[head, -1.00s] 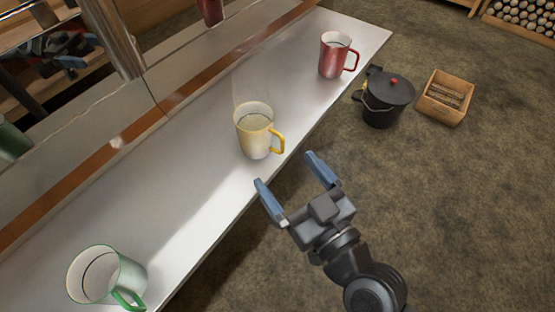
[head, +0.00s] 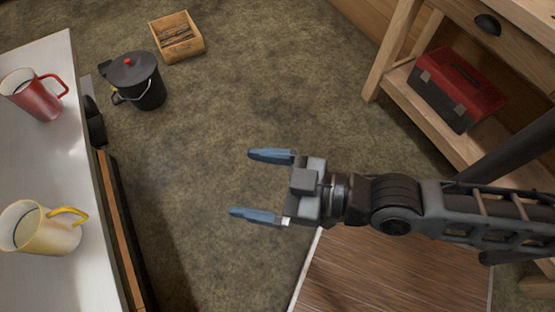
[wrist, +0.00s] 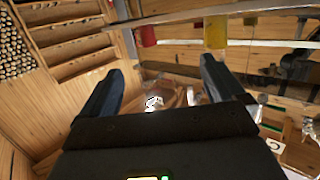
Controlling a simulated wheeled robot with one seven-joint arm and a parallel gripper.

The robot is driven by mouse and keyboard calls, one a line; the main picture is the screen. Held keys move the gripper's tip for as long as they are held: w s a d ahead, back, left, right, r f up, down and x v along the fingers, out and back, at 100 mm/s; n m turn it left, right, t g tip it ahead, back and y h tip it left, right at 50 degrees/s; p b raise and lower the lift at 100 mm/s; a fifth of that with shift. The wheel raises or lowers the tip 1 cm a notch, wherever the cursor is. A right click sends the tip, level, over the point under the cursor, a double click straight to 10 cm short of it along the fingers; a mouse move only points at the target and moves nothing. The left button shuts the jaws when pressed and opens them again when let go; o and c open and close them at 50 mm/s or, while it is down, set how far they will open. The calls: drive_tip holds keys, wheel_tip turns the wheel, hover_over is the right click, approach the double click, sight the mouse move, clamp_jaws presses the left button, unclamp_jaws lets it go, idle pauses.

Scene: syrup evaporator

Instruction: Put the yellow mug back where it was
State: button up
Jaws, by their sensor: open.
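The yellow mug (head: 40,230) stands upright on the white counter (head: 75,170) at the lower left of the head view, its handle towards the right. It holds a pale liquid, as far as I can see. A yellow shape that looks like it shows at the top of the wrist view (wrist: 216,33). My gripper (head: 241,182) is open and empty, to the right of the counter and apart from the mug. Its two blue fingers point left in the head view. They also show spread in the wrist view (wrist: 162,70).
A red mug (head: 38,98) stands farther along the counter. A black lidded pot (head: 143,85) and a wooden box (head: 178,42) stand beyond it on the right. A red toolbox (head: 458,88) sits on a low shelf at right. Floor between is clear.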

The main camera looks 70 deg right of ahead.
drive_tip(key=s+d+r+m+g+h, duration=0.1)
drive_tip(key=s+r, duration=0.4)
drive_tip(key=s, duration=0.6)
drive_tip(key=shift+s+d+m+h, duration=0.2)
drive_tip(key=shift+d+m+h, duration=0.4)
drive_tip(key=shift+d+h, duration=0.5)
drive_tip(key=shift+d, duration=0.15)
drive_tip(key=shift+c, duration=0.4)
